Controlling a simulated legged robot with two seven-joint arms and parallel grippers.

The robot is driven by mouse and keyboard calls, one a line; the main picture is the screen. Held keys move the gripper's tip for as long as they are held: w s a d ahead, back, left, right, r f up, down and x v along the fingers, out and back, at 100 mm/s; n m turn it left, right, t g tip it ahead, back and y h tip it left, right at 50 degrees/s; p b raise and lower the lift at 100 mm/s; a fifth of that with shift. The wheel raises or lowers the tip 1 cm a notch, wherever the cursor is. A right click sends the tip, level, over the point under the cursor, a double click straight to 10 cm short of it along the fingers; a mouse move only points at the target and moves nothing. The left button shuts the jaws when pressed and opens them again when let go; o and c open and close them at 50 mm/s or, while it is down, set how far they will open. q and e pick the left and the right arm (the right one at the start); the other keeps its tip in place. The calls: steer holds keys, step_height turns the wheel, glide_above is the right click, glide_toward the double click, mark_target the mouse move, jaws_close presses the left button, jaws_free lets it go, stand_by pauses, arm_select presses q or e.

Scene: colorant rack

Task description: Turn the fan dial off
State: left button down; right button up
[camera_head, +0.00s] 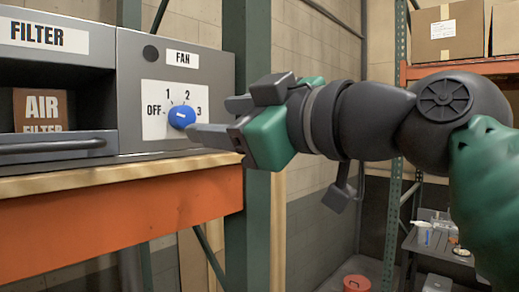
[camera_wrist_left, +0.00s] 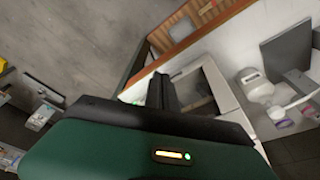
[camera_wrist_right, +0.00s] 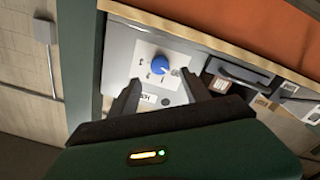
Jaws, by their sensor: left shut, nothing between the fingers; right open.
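The fan panel (camera_head: 175,95) is grey with a white scale marked OFF, 1, 2 and 3. Its blue round dial (camera_head: 181,117) carries a short pale mark, but I cannot tell for sure which setting it points at. The dial also shows in the right wrist view (camera_wrist_right: 160,65), ahead of the fingertips. My right gripper (camera_head: 208,117) is open just right of the dial and in front of the panel. In the right wrist view its fingers (camera_wrist_right: 162,80) are apart with nothing held. My left gripper (camera_wrist_left: 160,88) shows only in the left wrist view, shut and empty.
Left of the panel is a filter bay (camera_head: 60,90) with a handle bar and an AIR FILTER box (camera_head: 40,108). A wooden ledge on an orange beam (camera_head: 120,225) runs below. A green post (camera_head: 246,220) stands right of the panel.

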arm_select(q)
steer(key=b+x, duration=0.2)
steer(key=x, duration=0.1)
steer(key=shift+s+f, duration=0.25)
steer(key=shift+s, duration=0.15)
arm_select(e)
steer(key=v, duration=0.8)
steer(key=shift+f, duration=0.1)
